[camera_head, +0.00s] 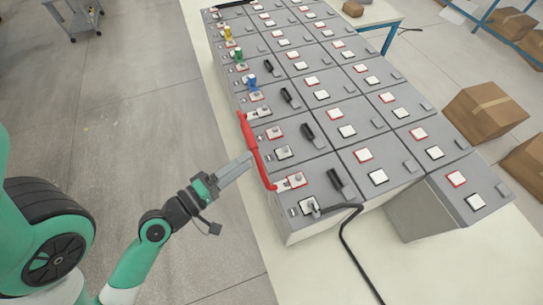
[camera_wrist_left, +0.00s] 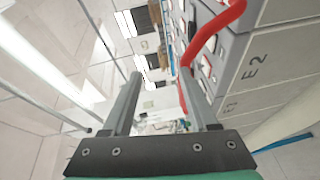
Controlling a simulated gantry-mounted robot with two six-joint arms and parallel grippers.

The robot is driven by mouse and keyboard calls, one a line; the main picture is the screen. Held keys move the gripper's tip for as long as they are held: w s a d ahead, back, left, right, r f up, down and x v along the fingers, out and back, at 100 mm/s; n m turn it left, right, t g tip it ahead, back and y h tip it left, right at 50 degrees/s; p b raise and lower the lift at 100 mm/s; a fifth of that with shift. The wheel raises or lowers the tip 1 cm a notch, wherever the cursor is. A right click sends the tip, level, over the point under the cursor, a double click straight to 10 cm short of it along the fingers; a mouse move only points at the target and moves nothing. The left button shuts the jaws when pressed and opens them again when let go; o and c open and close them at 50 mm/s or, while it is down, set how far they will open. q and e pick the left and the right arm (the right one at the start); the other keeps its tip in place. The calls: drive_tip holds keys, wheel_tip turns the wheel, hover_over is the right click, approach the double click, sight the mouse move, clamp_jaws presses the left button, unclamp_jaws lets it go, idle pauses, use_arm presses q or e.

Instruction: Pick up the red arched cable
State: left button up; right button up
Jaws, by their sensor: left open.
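The red arched cable (camera_head: 252,146) runs along the near left edge of the battery row, from a terminal at its upper end to a terminal at its lower end. My left gripper (camera_head: 247,161) is just left of the cable's middle, its fingers pointing at it. In the left wrist view the left gripper (camera_wrist_left: 162,76) is open, with nothing seen held between its fingers. The red cable (camera_wrist_left: 208,36) curves past the right fingertip there. I cannot tell whether the two touch. My right gripper is in neither view.
Grey battery blocks (camera_head: 352,113) with several terminals stand in rows on a pale table (camera_head: 232,100). A black cable (camera_head: 345,240) leads from the nearest block over the table's front. Blue, green and yellow pieces sit farther along the left edge. Cardboard boxes (camera_head: 486,110) stand at right.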

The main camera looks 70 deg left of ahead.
sight(256, 152)
use_arm(q)
wheel_tip(256, 152, down, 3)
drive_tip(key=s+n+g+y, duration=0.1)
drive_tip(key=s, duration=0.2)
drive_tip(key=p+x, duration=0.1)
drive_tip(key=x, duration=0.2)
drive_tip(key=p+x, duration=0.1)
drive_tip(key=x, duration=0.3)
drive_tip(key=a+p+x, duration=0.1)
drive_tip(key=p+x, duration=0.1)
drive_tip(key=x, duration=0.2)
drive_tip(key=shift+a, duration=0.1)
drive_tip(key=shift+w+a+f, duration=0.15)
drive_tip(key=shift+w+a, duration=0.05)
drive_tip(key=shift+w, duration=0.25)
drive_tip(key=shift+g, duration=0.3)
drive_tip(key=shift+c, duration=0.2)
clamp_jaws()
